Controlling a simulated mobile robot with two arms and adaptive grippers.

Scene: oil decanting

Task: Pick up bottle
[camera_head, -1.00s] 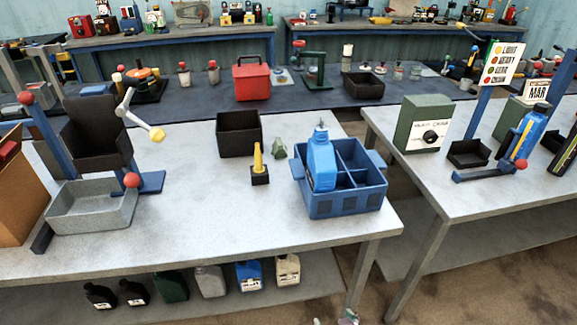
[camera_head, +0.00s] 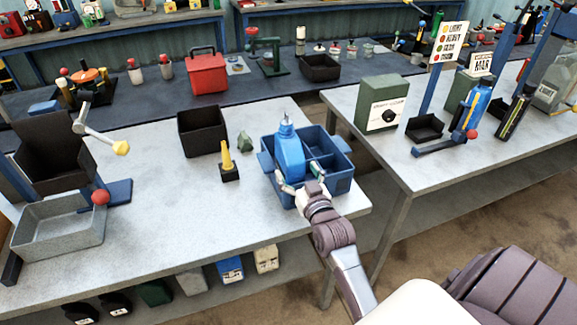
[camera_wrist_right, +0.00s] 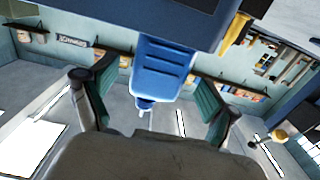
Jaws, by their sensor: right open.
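A blue bottle (camera_head: 290,158) with a pale nozzle top stands upright in the left part of a blue divided crate (camera_head: 342,184) near the table's front right corner. My right gripper (camera_head: 302,184) is open at the crate's front side, its fingers spread toward the bottle's lower part. In the right wrist view the bottle (camera_wrist_right: 160,72) appears upside down between the two green-padded fingers of the right gripper (camera_wrist_right: 158,88), with gaps visible on both sides. The crate's dark blue wall (camera_wrist_right: 185,18) fills the top there. My left gripper is not in view.
A yellow-topped black stand (camera_head: 228,166) and a black bin (camera_head: 202,132) stand left of the crate. A grey tray (camera_head: 60,232) is at the far left. The table between them is clear. Several bottles, one blue (camera_head: 230,268), sit on the lower shelf.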

